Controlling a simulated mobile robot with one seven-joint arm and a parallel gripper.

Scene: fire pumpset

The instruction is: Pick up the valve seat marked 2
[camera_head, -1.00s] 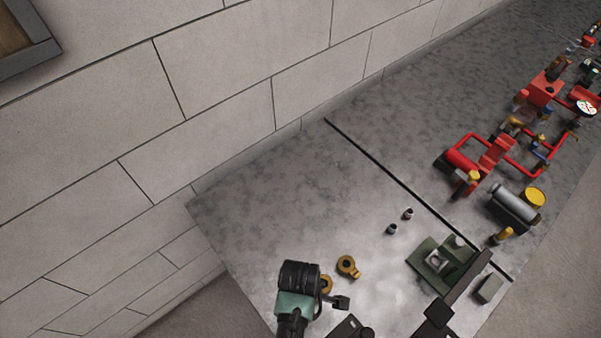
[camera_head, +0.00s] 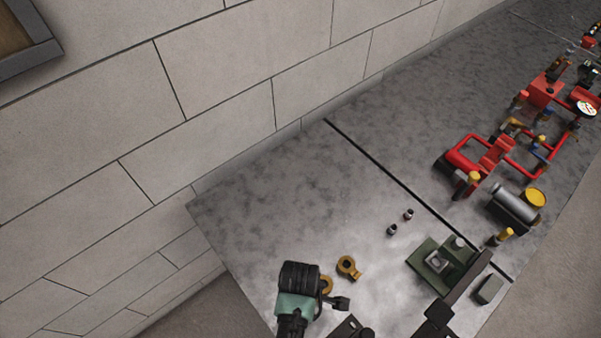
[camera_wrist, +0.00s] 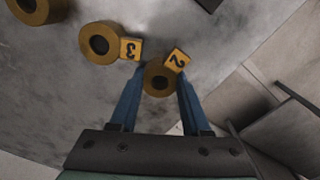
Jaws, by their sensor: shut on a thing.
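The valve seat marked 2 (camera_wrist: 158,80) is a brass-yellow ring with a dark hole and a square tag, in the middle of the wrist view. My gripper (camera_wrist: 160,73) has its two blue fingers shut on this ring, one at each side. The tag sticks out beyond the fingertips to the upper right. Whether the ring touches the table is hard to tell. A similar seat marked 3 (camera_wrist: 98,40) lies just left of it, apart from the fingers. In the head view my arm hides the held seat.
Another brass ring (camera_wrist: 38,8) lies at the top left of the wrist view. In the head view two brass rings (camera_head: 348,267) show beside my arm. Two small cylinders (camera_head: 392,230), a green fixture (camera_head: 430,255) and red pump parts (camera_head: 465,155) stand farther right. The table's left part is clear.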

